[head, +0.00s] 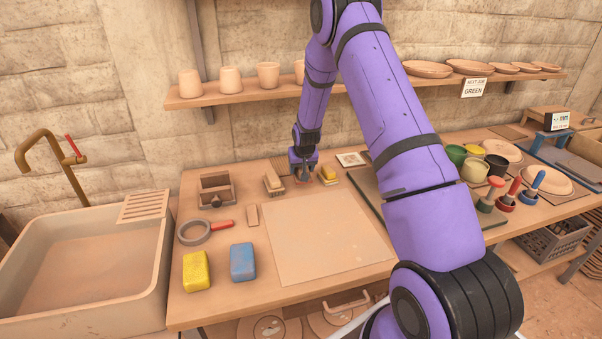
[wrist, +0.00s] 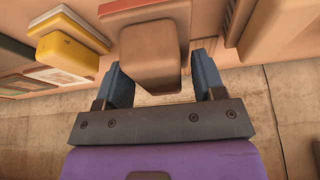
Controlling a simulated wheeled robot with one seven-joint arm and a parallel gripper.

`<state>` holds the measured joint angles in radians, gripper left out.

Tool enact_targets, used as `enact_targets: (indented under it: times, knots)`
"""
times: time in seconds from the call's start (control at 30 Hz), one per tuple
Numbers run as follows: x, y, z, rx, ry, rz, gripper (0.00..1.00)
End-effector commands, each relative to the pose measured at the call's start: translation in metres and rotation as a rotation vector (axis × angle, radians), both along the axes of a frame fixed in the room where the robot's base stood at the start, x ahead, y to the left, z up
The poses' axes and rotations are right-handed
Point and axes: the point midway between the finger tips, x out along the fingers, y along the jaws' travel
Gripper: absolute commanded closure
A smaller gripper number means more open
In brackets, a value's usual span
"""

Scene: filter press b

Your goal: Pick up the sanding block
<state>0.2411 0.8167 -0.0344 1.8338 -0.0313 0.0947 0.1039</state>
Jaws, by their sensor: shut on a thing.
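The sanding block (wrist: 150,55) is a brown, rounded block between my gripper's two blue fingers in the wrist view. My gripper (head: 303,172) is shut on it, low over the back of the workbench in the head view. In that view the gripper mostly hides the block, and I cannot tell whether it touches the bench. A yellow block on a pale base (head: 328,175) lies just right of the gripper; it also shows at the left of the wrist view (wrist: 66,55). A wooden brush (head: 273,183) lies close on the left.
A large pale board (head: 325,240) lies bare in front. A yellow sponge (head: 197,271), a blue sponge (head: 242,262) and a grey ring with a red handle (head: 194,232) lie at front left. A shelf with cups (head: 230,80) runs behind. Pots (head: 475,168) stand at right.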

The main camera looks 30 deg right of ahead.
Motion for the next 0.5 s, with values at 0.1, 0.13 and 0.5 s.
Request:
enact_targets:
  times: [0.1, 0.13, 0.5]
  knots:
    - [-0.027, 0.012, 0.0, 0.002, 0.007, 0.001, 0.63]
    - [-0.033, 0.014, 0.001, 0.002, 0.007, 0.001, 0.63]
    - [-0.112, 0.047, 0.009, 0.002, 0.005, 0.002, 0.63]
